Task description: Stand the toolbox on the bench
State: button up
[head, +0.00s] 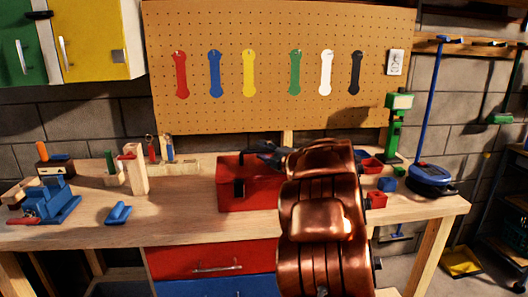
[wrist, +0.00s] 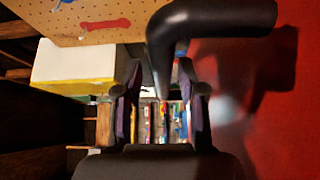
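The red toolbox (head: 250,187) rests on the wooden bench (head: 90,233), right of its middle, with a dark latch on its front. My gripper (head: 265,154) is at the top of the toolbox, and my copper-coloured arm hides the box's right part. In the wrist view, the toolbox's red surface (wrist: 285,110) fills the right side. Its black bent handle (wrist: 215,20) runs down toward the space between the fingers of my gripper (wrist: 160,98). The fingers stand apart, with gaps showing beside the handle. Whether the handle lies between them or just beyond them is unclear.
A blue vise (head: 50,203), a small blue item (head: 118,212) and a wooden block (head: 136,170) are on the bench's left. Red bins (head: 376,200) and a green tool (head: 394,125) are right of my arm. The bench's front middle is bare.

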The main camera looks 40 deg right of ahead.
jog(key=shift+s, duration=0.1)
jog(key=s+a+b, duration=0.1)
jog(key=s, duration=1)
jog(key=shift+s, duration=0.4)
jog(key=shift+w+r, duration=0.1)
